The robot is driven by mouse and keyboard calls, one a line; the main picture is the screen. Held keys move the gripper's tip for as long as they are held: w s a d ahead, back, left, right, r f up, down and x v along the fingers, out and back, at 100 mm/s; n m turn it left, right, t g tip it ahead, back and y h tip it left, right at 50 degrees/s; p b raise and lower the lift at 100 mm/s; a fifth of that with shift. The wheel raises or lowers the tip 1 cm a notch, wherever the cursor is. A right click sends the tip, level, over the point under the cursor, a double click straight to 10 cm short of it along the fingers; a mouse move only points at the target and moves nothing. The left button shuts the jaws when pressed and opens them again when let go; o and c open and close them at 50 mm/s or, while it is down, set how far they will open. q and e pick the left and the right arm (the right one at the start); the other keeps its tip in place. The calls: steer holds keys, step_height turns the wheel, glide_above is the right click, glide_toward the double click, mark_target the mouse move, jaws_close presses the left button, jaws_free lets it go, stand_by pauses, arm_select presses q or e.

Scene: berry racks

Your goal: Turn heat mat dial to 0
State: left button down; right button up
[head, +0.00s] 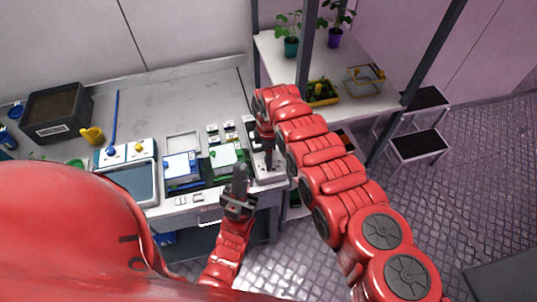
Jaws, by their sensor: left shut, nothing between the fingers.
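A small pale unit (277,177) sits at the right front end of the bench. It may carry the heat mat dial, but I cannot make out a dial or its setting. My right gripper (268,161) points down over this unit and hides part of it; whether its fingers touch anything is unclear. My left gripper (240,170) points up near the bench's front edge, left of the unit. Its fingers are shut and empty.
The bench (180,95) holds a blue tray (183,167), a green tray (224,157), small pots, a grey-blue basin (133,184) and a black crate (56,112). A rack post (306,55) stands behind my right arm. The bench's back middle is clear.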

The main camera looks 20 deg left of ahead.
jaws_close()
stand_by(0.4)
